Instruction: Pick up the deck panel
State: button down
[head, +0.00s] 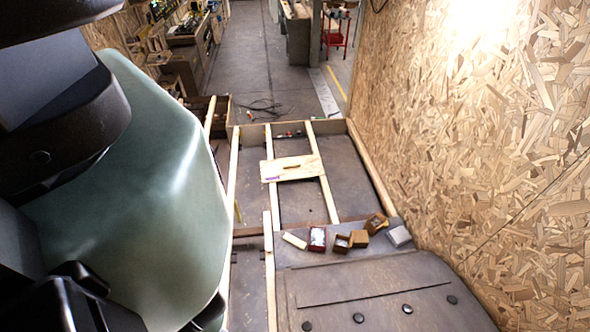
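The deck panel (291,168) appears to be the pale wooden board with a short slot in its middle. It lies flat across the timber joists of the floor frame, near the centre of the head view. A small purple mark shows by its left front corner. Nothing touches it from above. A large grey-green and black part of my own arm fills the left side of the view, close to the camera. I cannot make out my gripper's fingers, and nothing of it shows near the panel.
A timber frame (236,185) with open bays surrounds the panel. Several small boxes, including a dark red one (317,238), stand on a ledge in front. A chipboard wall (480,130) rises close on the right. Cables (262,107) lie on the floor beyond.

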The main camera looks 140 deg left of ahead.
jog(key=c, duration=1.9)
grip_release()
jog(key=o, duration=1)
